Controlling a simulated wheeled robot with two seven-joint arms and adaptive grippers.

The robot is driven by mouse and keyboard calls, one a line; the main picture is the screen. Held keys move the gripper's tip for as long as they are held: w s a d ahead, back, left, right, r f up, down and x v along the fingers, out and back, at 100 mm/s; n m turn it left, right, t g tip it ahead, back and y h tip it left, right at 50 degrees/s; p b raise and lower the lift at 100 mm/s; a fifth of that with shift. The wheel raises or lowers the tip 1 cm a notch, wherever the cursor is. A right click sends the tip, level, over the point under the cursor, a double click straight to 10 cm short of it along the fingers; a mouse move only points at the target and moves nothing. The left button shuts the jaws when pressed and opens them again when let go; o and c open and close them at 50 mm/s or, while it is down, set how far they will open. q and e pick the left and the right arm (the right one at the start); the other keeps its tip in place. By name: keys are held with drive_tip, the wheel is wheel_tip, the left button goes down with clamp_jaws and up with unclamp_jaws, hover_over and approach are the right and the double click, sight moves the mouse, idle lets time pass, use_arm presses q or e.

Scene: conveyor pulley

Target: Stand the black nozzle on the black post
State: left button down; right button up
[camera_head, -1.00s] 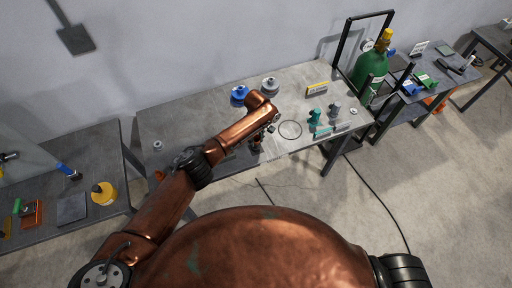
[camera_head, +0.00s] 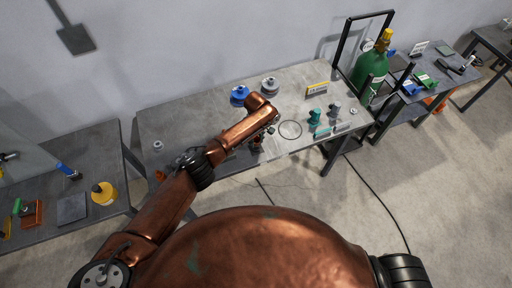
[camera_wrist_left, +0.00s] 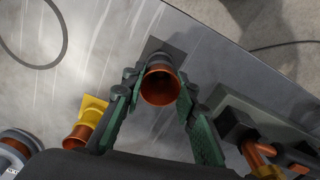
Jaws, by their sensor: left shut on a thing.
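A dark square plate (camera_wrist_left: 172,48), apparently the base of the black post, shows behind the nozzle. The post's upper part is hidden, so I cannot tell whether nozzle and post touch. In the head view my left gripper (camera_head: 257,146) is at the table's front edge, and the nozzle is too small to make out.
A yellow piece with a square plate (camera_wrist_left: 94,106) stands left of the gripper in the wrist view. A dark fixture with copper-coloured parts (camera_wrist_left: 238,124) is close on the right. The grey table (camera_head: 180,120) also bears blue and grey pulleys, teal parts and a ring (camera_head: 290,129).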

use_arm(q)
drive_tip(key=shift+f, duration=0.1)
drive_tip(key=c, duration=1.5)
unclamp_jaws()
drive_tip(key=shift+o, duration=0.3)
drive_tip(key=o, duration=0.4)
drive_tip(key=o, duration=0.4)
drive_tip(key=shift+o, duration=0.2)
drive_tip(key=o, duration=0.4)
drive_tip(key=shift+c, duration=0.2)
